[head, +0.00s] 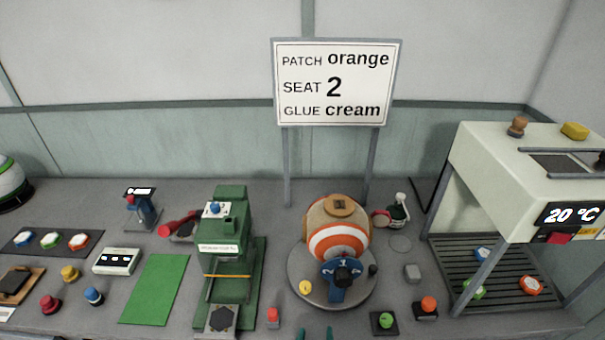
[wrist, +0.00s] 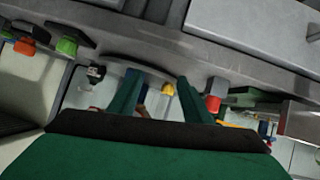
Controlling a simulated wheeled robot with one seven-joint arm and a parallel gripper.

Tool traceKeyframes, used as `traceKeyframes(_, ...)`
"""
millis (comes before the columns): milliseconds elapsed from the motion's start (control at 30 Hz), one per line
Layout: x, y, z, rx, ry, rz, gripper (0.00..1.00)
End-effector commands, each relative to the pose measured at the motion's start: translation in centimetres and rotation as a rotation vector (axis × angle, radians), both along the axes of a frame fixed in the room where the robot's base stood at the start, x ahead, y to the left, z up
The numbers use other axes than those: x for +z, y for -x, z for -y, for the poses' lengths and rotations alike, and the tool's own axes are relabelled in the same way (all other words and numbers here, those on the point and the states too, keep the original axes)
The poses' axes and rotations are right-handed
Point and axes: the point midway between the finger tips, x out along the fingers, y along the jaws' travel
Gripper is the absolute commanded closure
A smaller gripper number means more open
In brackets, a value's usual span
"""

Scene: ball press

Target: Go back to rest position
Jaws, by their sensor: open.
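My gripper (head: 314,333) shows only as two green fingertips at the bottom edge of the head view, in front of the round turntable. In the wrist view my gripper (wrist: 160,92) has its green fingers spread apart, with nothing visible between them but the scene beyond. The orange and white striped ball (head: 338,243) sits on the turntable (head: 304,271) with a brown patch on top. A blue numbered piece (head: 336,288) with a black knob is at its front.
A green press (head: 232,249) stands left of the turntable. A red button (head: 273,315), a green button (head: 384,321) and an orange button (head: 427,306) stand near the front edge. A white oven (head: 480,172) stands right. The sign (head: 337,83) reads orange, 2, cream.

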Motion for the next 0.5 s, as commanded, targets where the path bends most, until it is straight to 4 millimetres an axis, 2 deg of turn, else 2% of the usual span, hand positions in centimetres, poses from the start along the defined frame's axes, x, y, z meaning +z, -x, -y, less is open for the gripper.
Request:
traceKeyframes(33, -0.9, 1.3, 0.2, 0.014, 0.004, 0.004, 0.55)
traceKeyframes(233, -2.5, 5.5, 0.0, 0.069, -0.001, 0.058, 0.55)
traceKeyframes(500, -3.1, 12.4, -1.1, 0.111, -0.046, 0.137, 0.55)
